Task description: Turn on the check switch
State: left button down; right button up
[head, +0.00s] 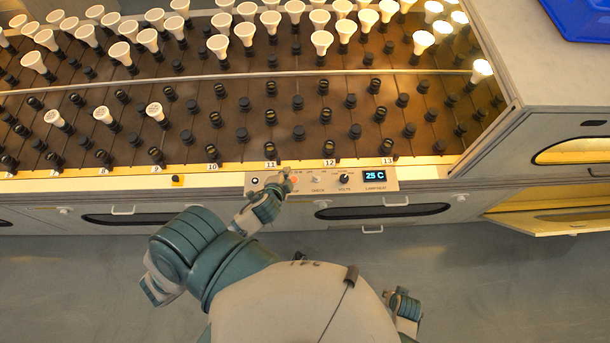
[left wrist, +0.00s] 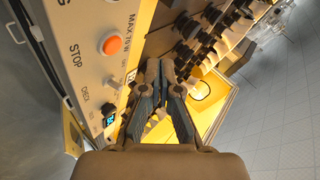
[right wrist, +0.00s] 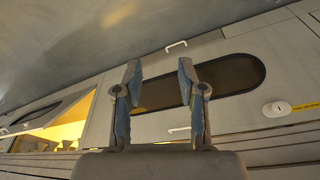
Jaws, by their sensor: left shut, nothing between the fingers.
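The control panel (head: 375,187) is a pale strip on the bench front with an orange button, a small check switch (head: 317,179), a volts knob (head: 344,179) and a display reading 25 C. In the left wrist view the check switch (left wrist: 113,83) is a small pale lever between the orange stop button (left wrist: 111,45) and the display. Whether it is on or off I cannot tell. My left gripper (head: 287,174) is shut and empty, over the panel's left part, left of the switch. In its wrist view the fingertips (left wrist: 160,66) are apart from the switch. My right gripper (right wrist: 159,73) is open and empty, facing a cabinet front.
A rack (head: 230,140) with rows of sockets, several holding white bulbs, spreads behind the panel. Handles and dark slots line the cabinet front below. A blue bin (head: 585,18) sits at the top right. A yellow-lit door (head: 545,220) stands open at the right.

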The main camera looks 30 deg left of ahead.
pick_arm(q)
jog(key=w+d+r+m+t+h, duration=0.1)
jog(key=w+r+m+t+h, duration=0.35)
jog(key=w+r+m, duration=0.55)
jog(key=m+g+h, duration=0.6)
jog(key=m+g, duration=0.4)
jog(key=m, duration=1.8)
send_near(315, 177)
jog(key=a, duration=0.1)
jog(key=s+a, duration=0.1)
jog(key=a, duration=0.1)
jog(key=shift+s+r, duration=0.2)
jog(key=shift+s, duration=0.1)
pick_arm(e)
jog(key=s+d+f, duration=0.1)
jog(key=s+f, duration=0.7)
jog(key=f, duration=0.3)
jog(key=s+d+f+g, duration=0.1)
jog(key=s+f, duration=0.8)
jog(key=f, duration=0.3)
jog(key=shift+d+g, duration=0.3)
jog(key=shift+d, duration=0.05)
pick_arm(q)
jog(key=x, duration=0.9)
jog(key=shift+f, duration=0.15)
jog(key=shift+w+d+f, duration=0.15)
jog(key=shift+d+f, duration=0.15)
pick_arm(e)
jog(key=shift+w+a+r, duration=0.15)
jog(key=shift+w, duration=0.55)
